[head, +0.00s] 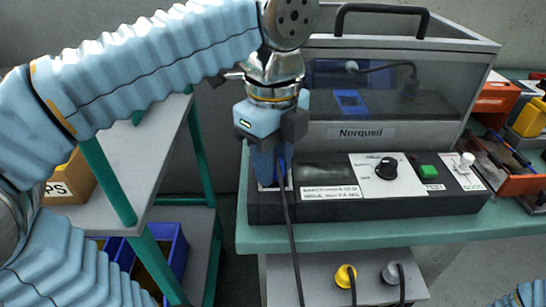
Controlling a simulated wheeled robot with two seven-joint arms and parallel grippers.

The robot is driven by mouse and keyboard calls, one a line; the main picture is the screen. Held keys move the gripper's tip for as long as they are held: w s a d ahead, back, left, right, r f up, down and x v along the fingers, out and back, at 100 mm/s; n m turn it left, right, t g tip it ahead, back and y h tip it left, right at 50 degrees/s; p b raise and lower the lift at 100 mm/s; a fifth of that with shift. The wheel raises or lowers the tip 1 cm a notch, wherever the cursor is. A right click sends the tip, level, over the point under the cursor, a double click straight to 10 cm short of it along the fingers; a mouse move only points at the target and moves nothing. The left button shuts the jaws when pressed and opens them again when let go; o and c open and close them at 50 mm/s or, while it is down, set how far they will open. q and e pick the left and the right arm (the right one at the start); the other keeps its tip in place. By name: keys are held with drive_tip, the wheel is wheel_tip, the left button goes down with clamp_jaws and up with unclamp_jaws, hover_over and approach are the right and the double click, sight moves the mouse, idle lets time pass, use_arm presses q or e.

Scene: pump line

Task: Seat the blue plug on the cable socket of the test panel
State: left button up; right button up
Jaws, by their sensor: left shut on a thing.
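My left gripper (270,164) points down over the left end of the black test panel (330,210). It is shut on the blue plug (282,161), which shows only in part between and behind the fingers. A black cable (291,235) runs from the plug down over the bench's front edge. The cable socket is hidden under the gripper, so I cannot tell whether the plug touches it or sits in it. My right gripper is not in view.
A clear-lidded test box with a handle (383,8) stands behind the panel. The panel carries a black knob (387,168) and a green button (427,172). Yellow (345,275) and grey (391,272) plugs sit on a lower shelf. Orange bins (495,100) stand at right.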

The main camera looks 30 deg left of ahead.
use_arm(q)
drive_tip(key=shift+f, duration=0.1)
idle(0.5)
drive_tip(key=o, duration=1.1)
drive_tip(key=shift+o, duration=0.2)
drive_tip(key=shift+o, duration=0.7)
wheel_tip(320, 180, up, 3)
drive_tip(key=p, duration=0.2)
drive_tip(key=shift+p, duration=0.4)
drive_tip(key=shift+r, duration=2.25)
